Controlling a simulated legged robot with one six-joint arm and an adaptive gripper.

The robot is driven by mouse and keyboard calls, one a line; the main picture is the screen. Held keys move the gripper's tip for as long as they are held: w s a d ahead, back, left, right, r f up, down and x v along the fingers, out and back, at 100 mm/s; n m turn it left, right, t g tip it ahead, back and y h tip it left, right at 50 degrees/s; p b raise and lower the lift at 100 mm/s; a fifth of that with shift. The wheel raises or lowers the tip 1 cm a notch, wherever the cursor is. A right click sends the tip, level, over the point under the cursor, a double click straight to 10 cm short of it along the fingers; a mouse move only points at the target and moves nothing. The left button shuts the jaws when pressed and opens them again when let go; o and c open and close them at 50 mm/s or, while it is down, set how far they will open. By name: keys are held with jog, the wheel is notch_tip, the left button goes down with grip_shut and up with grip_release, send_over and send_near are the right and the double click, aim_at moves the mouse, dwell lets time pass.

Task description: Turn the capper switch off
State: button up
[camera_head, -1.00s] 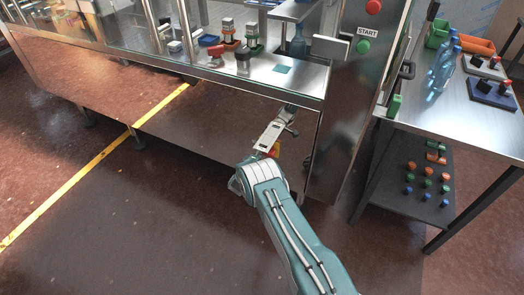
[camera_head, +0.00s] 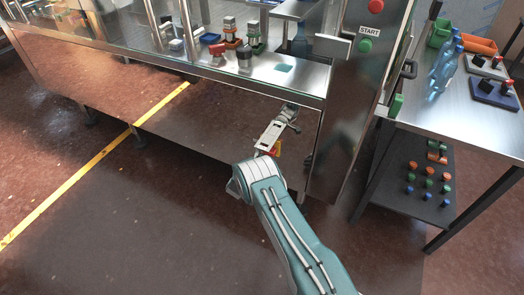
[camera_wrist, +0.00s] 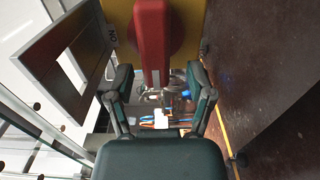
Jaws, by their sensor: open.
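The capper switch has a red handle (camera_wrist: 152,45) on a yellow plate (camera_wrist: 118,14), at the top of the wrist view. Part of a mark, seemingly ON turned over, shows left of the handle. The handle's lower end lies between the fingertips of my gripper (camera_wrist: 159,80), with space visible on both sides. My gripper is open. In the head view a small red and yellow part of the switch (camera_head: 276,148) shows low on the machine's front, just past my arm. My fingers cannot be made out there.
A plate with a rectangular window (camera_wrist: 46,48) stands out left of the switch in the wrist view. The machine's deck (camera_head: 290,72) carries several small parts. A green START button (camera_head: 365,46) is on the right post. A steel table (camera_head: 460,118) stands right; floor before the machine is clear.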

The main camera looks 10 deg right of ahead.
jog(key=v, duration=1)
jog(key=shift+a, duration=0.15)
jog(key=shift+f, duration=0.1)
jog(key=w+a+r+m+y, duration=0.1)
jog(key=w+r+m+y, duration=0.15)
jog(key=r, duration=0.75)
jog(key=w+a+r+m+y, duration=0.1)
jog(key=w+r+y, duration=0.25)
jog(key=r, duration=0.55)
jog(key=s+r+m+g+y, duration=0.1)
jog(key=s+r+y, duration=0.25)
jog(key=r, duration=0.45)
jog(key=s+r+g+y, duration=0.15)
jog(key=s+r, duration=0.25)
jog(key=r, duration=0.4)
jog(key=s+d+r+m+g+y, duration=0.15)
jog(key=s+r, duration=0.25)
jog(key=s, duration=0.4)
jog(key=s+d+r+m+g, duration=0.1)
jog(key=s+d+r, duration=0.25)
jog(key=s, duration=0.55)
jog(key=s+d+m+g+h, duration=0.1)
jog(key=s+d+m+g, duration=0.1)
jog(key=s, duration=0.8)
jog(key=s+d+f+m+g+h, duration=0.1)
jog(key=s+d+m+g, duration=0.1)
jog(key=s, duration=0.9)
jog(key=shift+d+f, duration=0.25)
jog(key=shift+d, duration=0.6)
